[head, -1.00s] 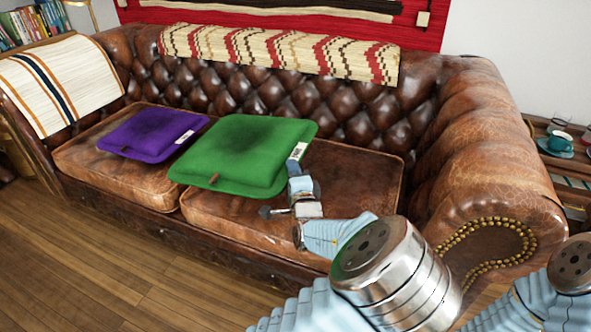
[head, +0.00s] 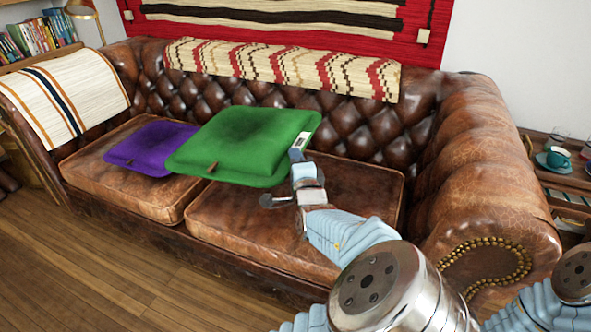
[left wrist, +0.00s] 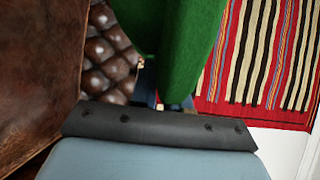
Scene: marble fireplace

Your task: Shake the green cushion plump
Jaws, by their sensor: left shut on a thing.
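The green cushion (head: 245,142) is held in the air above the brown leather sofa (head: 250,238), tilted, with its right side higher. A small brown tab is on its front edge, and a pale label (head: 300,141) is at its right edge. My left gripper (head: 298,158) is shut on the cushion's right edge, close to the label. In the left wrist view the green fabric (left wrist: 195,45) hangs just past the gripper (left wrist: 152,92); the fingertips are mostly hidden. My right gripper is out of view.
A purple cushion (head: 152,148) lies on the left seat, partly behind the green one. A striped throw (head: 285,68) covers the backrest and another (head: 65,85) the left arm. A teal cup (head: 557,157) stands on a side table at right. The right seat is mostly clear.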

